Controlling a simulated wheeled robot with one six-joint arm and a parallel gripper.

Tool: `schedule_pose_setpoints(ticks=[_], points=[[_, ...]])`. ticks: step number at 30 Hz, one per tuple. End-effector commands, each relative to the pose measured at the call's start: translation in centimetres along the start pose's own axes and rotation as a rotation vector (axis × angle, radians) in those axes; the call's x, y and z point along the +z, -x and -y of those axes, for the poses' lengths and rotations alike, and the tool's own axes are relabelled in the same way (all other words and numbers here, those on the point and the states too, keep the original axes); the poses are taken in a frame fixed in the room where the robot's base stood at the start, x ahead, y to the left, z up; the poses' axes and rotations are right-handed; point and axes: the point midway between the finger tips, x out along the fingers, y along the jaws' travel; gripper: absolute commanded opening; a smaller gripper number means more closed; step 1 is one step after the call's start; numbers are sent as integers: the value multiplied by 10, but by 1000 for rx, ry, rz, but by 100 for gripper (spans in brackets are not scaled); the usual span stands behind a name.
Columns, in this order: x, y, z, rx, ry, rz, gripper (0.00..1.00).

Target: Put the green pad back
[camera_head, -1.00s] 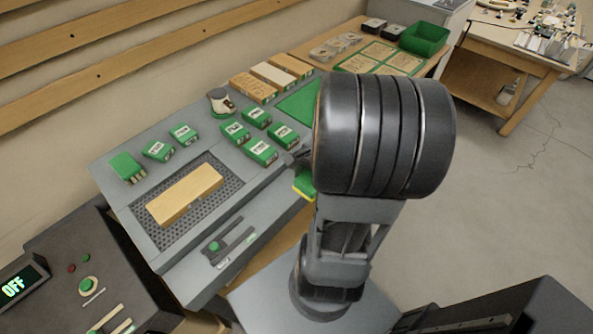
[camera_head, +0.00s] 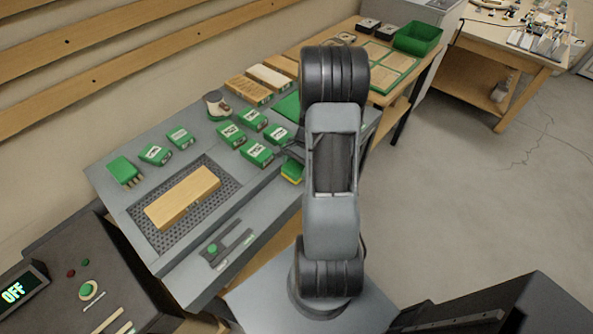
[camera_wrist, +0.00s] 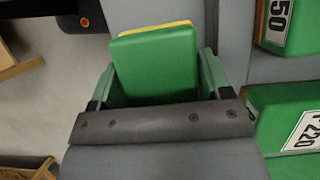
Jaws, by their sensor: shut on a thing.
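The green pad (camera_wrist: 155,65), a green block with a yellow edge along its far side, sits between my gripper's two fingers (camera_wrist: 158,82) in the wrist view. My gripper is shut on it. In the head view the pad (camera_head: 292,171) shows as a small green and yellow piece at the right edge of the grey bench (camera_head: 190,255), beside my arm. My gripper (camera_head: 290,152) is partly hidden there by my arm. I cannot tell whether the pad touches the bench.
Several green labelled boxes (camera_head: 256,153) stand close left of the gripper. A wooden block (camera_head: 183,197) lies on a perforated dark mat (camera_head: 228,180). A white and dark round item (camera_head: 216,105) and cartons (camera_head: 250,90) stand behind. Open floor lies right.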

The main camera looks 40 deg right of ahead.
Motion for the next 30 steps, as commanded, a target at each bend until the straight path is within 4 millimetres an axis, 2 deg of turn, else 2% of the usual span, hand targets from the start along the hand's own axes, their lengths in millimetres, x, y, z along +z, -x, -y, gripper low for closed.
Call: schedule_pose_setpoints(ticks=[3, 6, 19, 20, 21, 23, 30], points=[[-5, -14, -1, 2, -2, 2, 50], [-7, -19, -1, 1, -1, 1, 50], [-9, -24, -1, 0, -1, 0, 50], [-9, -23, -1, 0, -1, 0, 74], [-9, -23, -1, 0, -1, 0, 77], [-9, -23, -1, 0, -1, 0, 82], [-8, -21, -1, 0, -1, 0, 82]])
